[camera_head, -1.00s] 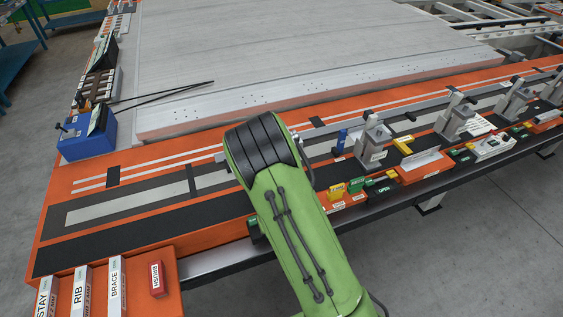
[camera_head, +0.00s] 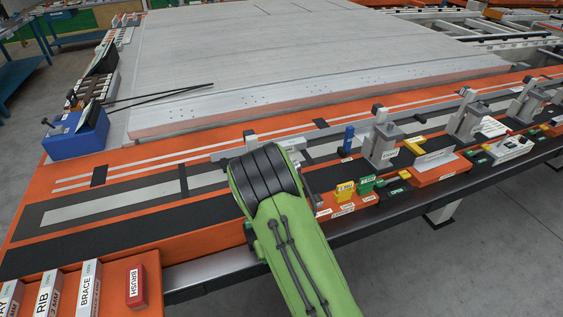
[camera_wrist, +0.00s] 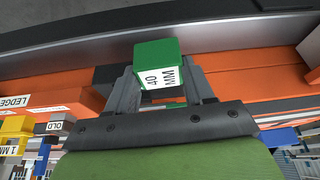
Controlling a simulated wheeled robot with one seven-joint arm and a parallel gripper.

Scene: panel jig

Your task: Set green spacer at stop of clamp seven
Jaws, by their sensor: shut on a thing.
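The green spacer (camera_wrist: 155,55), a block marked "40 MM", is held between the two grey fingers of my gripper (camera_wrist: 160,82) in the wrist view. My gripper is shut on it. In the head view my green arm hides the gripper and the spacer. A row of grey clamps stands along the orange rail: a near one (camera_head: 383,146), a middle one (camera_head: 466,121) and a far one (camera_head: 526,103). I cannot read which is clamp seven. A blue upright piece (camera_head: 348,139) stands left of the near clamp.
Yellow (camera_head: 344,191) and green (camera_head: 366,185) labelled blocks sit at the front edge, right of my arm. A large grey panel (camera_head: 250,60) fills the back. The black strip (camera_head: 110,240) left of my arm is clear.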

